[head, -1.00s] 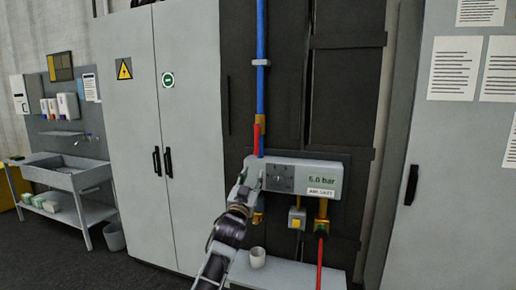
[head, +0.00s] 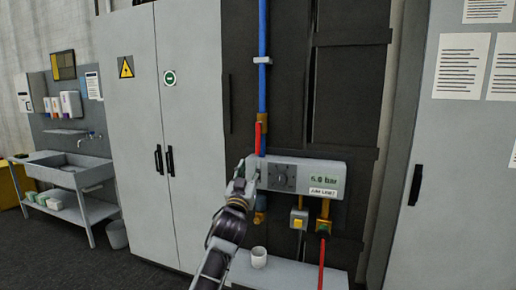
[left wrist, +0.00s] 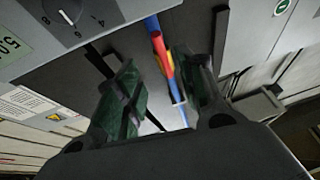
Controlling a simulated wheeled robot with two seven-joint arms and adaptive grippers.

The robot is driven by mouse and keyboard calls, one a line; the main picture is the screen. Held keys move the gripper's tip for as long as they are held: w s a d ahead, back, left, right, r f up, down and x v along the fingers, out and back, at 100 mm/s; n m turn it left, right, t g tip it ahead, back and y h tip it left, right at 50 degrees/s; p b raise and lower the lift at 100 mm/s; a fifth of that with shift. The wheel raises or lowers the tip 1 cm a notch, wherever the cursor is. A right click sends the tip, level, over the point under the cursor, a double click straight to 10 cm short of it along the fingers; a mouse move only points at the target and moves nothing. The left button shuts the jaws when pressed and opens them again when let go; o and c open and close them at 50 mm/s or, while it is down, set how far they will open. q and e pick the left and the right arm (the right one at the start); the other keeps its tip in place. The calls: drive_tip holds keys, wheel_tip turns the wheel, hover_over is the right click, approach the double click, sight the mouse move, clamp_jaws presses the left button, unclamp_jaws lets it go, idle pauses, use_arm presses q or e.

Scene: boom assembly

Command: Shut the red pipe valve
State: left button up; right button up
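The red valve handle (head: 258,138) stands upright, roughly in line with the blue pipe (head: 262,88), just above the left end of the grey pressure box. In the left wrist view the red handle (left wrist: 163,58) shows against the blue pipe between the two dark green finger pads. My left gripper (head: 248,172) is just below the handle, in front of the box's left end. Its fingers (left wrist: 154,82) are spread apart, with no visible contact on the handle. My right gripper is in neither view.
The grey box (head: 310,167) with a dial and a "bar" readout sits right beside my left gripper. A tall grey cabinet (head: 185,90) stands to the left.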

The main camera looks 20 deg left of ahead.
use_arm(q)
drive_tip(key=shift+r, duration=0.1)
drive_tip(key=p, duration=0.2)
approach(257, 148)
drive_tip(key=shift+x, duration=3.6)
drive_tip(key=shift+p+x, duration=0.45)
drive_tip(key=shift+x, duration=0.85)
drive_tip(key=shift+w+r, duration=0.2)
drive_tip(key=shift+w, duration=0.35)
drive_tip(key=shift+c, duration=0.5)
